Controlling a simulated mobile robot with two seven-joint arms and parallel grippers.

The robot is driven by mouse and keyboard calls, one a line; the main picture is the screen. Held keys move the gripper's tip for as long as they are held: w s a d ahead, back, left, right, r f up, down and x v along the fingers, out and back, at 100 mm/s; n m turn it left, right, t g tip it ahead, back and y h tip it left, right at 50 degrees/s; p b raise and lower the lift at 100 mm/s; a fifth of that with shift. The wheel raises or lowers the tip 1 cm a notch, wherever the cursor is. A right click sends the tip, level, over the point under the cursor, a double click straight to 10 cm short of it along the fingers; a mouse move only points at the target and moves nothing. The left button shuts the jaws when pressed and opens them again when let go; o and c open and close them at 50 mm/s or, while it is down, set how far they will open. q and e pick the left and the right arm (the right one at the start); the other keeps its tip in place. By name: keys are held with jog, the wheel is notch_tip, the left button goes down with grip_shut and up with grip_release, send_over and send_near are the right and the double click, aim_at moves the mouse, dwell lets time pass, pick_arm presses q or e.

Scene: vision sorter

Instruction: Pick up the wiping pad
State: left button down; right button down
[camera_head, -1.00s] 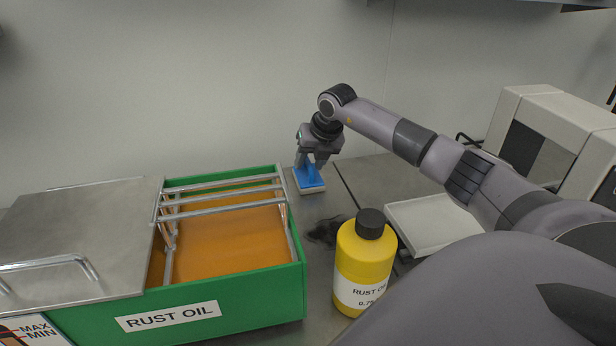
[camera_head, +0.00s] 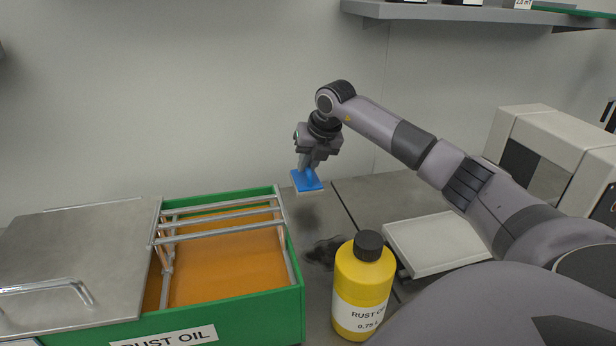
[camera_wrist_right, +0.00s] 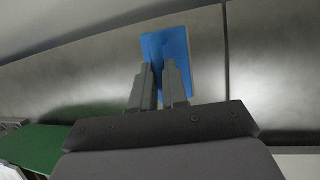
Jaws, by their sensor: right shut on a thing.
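The wiping pad (camera_head: 307,181) is a flat blue pad with a pale underside, and it is held above the metal worktop (camera_head: 312,219). My right gripper (camera_head: 308,166) is shut on it from above. A faint shadow lies on the worktop below the pad. In the right wrist view the blue pad (camera_wrist_right: 168,55) lies past the two grey fingers (camera_wrist_right: 161,84), which are close together on it. My left gripper is not in view.
A green RUST OIL tank (camera_head: 258,318) with orange liquid and metal rails stands at the left. A yellow bottle (camera_head: 362,290) stands in front, beside a dark smudge (camera_head: 322,252) on the worktop. A white tray (camera_head: 437,243) and a beige machine (camera_head: 560,150) are at the right.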

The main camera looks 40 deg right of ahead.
notch_tip(320, 180, up, 15)
jog(key=p, duration=0.1)
jog(key=shift+a, duration=0.1)
dwell(0.6)
